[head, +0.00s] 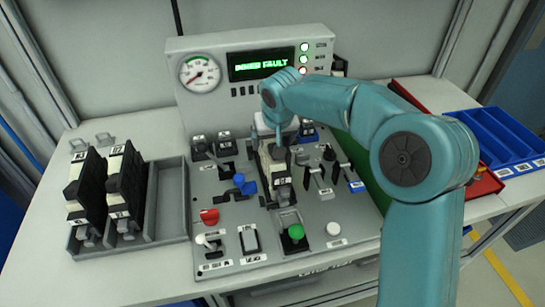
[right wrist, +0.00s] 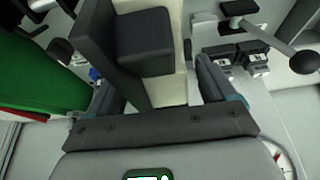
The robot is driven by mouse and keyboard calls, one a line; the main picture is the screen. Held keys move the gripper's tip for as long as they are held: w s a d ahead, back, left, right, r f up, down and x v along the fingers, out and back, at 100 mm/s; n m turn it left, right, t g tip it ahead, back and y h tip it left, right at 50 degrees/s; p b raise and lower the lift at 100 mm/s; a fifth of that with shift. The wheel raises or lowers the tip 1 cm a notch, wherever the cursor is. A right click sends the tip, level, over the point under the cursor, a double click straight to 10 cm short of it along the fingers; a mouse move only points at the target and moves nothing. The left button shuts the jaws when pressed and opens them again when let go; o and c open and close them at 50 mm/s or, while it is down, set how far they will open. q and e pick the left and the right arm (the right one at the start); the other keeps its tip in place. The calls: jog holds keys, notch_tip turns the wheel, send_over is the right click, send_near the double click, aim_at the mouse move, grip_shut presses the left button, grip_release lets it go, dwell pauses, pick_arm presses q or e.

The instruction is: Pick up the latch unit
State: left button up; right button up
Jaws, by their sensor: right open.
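A black and cream unit (head: 275,172), which looks like the latch unit, stands in the middle of the grey control panel. Its top is partly hidden by my right gripper (head: 280,145), which comes down over it from above. In the right wrist view the cream and black body (right wrist: 150,45) lies between the two fingers of my right gripper (right wrist: 162,85). The fingers are open, one on each side, with a visible gap at least on the right. Two similar black and cream units (head: 88,185) (head: 126,180) stand in a grey tray at the left. My left gripper is not in view.
The grey panel (head: 330,215) carries several levers, switches and buttons close around the unit. A display reading "FAULT" and a gauge (head: 200,72) stand behind. The grey tray (head: 172,200) is at left, a blue bin (head: 500,140) at right. The white table (head: 130,275) is clear at front left.

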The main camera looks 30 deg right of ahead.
jog(key=shift+x, duration=0.75)
jog(key=shift+r, duration=0.1)
grip_shut()
jog(key=shift+r, duration=0.1)
notch_tip(320, 180, up, 20)
jog(key=p, duration=0.4)
